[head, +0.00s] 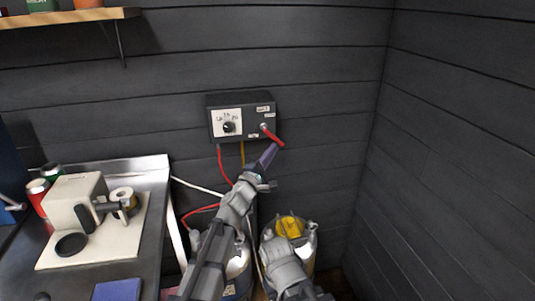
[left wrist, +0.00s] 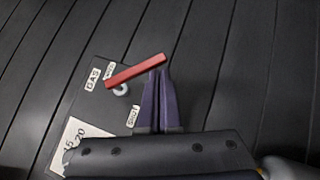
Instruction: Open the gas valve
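The gas valve is a red lever (head: 272,136) on a round pivot at the right of a black control box (head: 218,117) on the wall. In the head view it slants down to the right. The lever also shows in the left wrist view (left wrist: 133,72), with a GAS label and a SHUT label near it; another small label is hard to read. My left gripper (head: 270,151) is just below the lever's free end. Its purple fingers (left wrist: 158,74) are close together, with their tips at or almost at the lever; contact is unclear. My right gripper is out of view.
A numbered dial (head: 229,127) sits left of the lever. Red and yellow hoses run down from the box. A cylinder with a yellow top (head: 290,226) stands below. A counter with a beige machine (head: 75,205) is at left. The right wall is bare.

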